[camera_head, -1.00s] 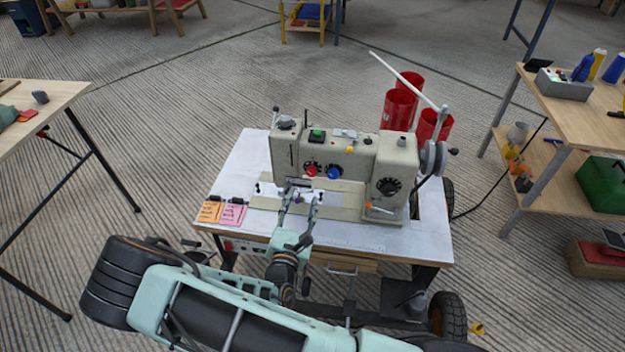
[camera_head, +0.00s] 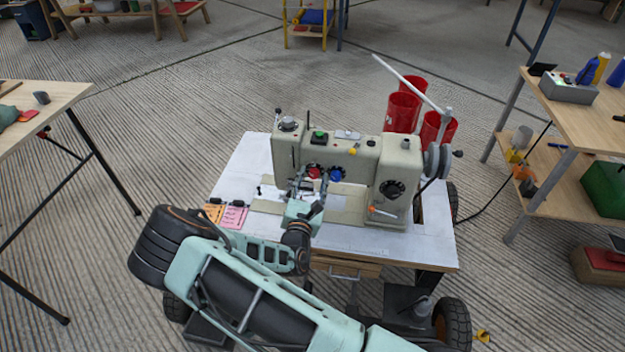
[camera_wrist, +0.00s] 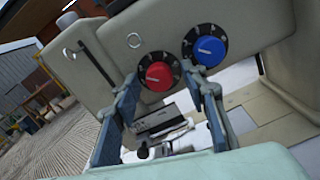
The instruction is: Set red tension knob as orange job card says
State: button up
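The red tension knob (camera_head: 313,173) sits on the front of the cream sewing machine (camera_head: 366,160), left of a blue knob (camera_head: 335,174). In the wrist view the red knob (camera_wrist: 158,76) has a black dial with white marks; the blue knob (camera_wrist: 209,51) is up and right of it. My gripper (camera_head: 308,182) is open and empty in front of the machine. In the wrist view its fingers (camera_wrist: 168,88) stand apart, with the red knob beyond and between them.
The machine stands on a white-topped wheeled table (camera_head: 247,165). Several red thread cones (camera_head: 403,112) and a slanted white rod stand behind it. A wooden table (camera_head: 45,105) is at left and a shelf bench (camera_head: 590,112) at right.

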grip_shut()
dwell(0.3)
jog(key=shift+m, duration=0.3)
jog(key=m+b, duration=0.1)
jog(key=m, duration=0.1)
jog(key=shift+m+b, duration=0.3)
jog(key=shift+m, duration=0.1)
jog(key=m+b, duration=0.1)
jog(key=m, duration=0.4)
jog(key=shift+b, duration=0.35)
jog(key=m+b, duration=0.1)
jog(key=m, duration=0.3)
jog(key=shift+a+m, duration=0.1)
jog(key=shift+m, duration=0.3)
jog(key=shift+r+m+b, duration=0.1)
jog(key=shift+m+b, duration=0.55)
jog(key=shift+m, duration=1.55)
